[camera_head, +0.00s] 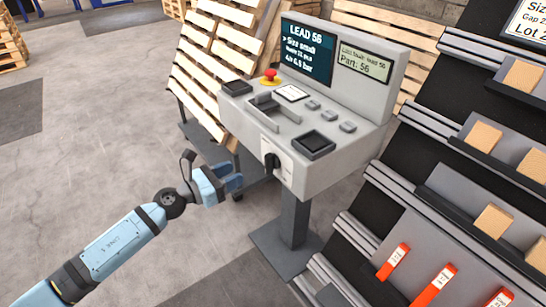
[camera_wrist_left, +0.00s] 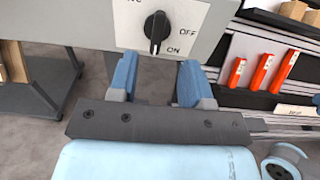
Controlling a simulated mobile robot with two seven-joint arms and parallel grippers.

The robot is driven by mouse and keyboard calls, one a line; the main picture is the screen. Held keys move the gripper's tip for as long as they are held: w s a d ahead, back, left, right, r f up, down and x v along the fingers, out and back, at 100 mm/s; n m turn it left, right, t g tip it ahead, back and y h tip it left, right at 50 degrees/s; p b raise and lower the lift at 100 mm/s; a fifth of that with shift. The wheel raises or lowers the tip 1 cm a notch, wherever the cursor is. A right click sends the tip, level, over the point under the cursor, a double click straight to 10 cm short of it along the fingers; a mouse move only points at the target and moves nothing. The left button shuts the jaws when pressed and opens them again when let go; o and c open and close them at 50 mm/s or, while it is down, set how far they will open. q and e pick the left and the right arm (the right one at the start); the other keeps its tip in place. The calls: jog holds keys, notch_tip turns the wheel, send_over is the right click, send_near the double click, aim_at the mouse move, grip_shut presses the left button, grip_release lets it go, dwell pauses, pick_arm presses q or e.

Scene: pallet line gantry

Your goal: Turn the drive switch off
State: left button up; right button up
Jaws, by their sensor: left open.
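The drive switch (camera_head: 270,162) is a black rotary knob on a white plate on the front of the grey console (camera_head: 330,165). In the left wrist view the knob (camera_wrist_left: 157,30) has OFF and ON printed to its right and lower right. My left gripper (camera_head: 236,182) is open and empty, in front of the console and apart from the knob. In the left wrist view its two blue fingers (camera_wrist_left: 160,80) show below the switch plate.
On the console top are a red emergency button (camera_head: 269,76), trays and small keys, with a screen (camera_head: 308,48) behind. A slatted wooden pallet (camera_head: 215,70) leans at its left. A rack with boxes and orange items (camera_head: 434,285) stands right.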

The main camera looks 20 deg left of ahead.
aim_at(265, 158)
pick_arm(q)
jog(key=x, duration=1.2)
jog(key=shift+p, duration=0.3)
grip_shut()
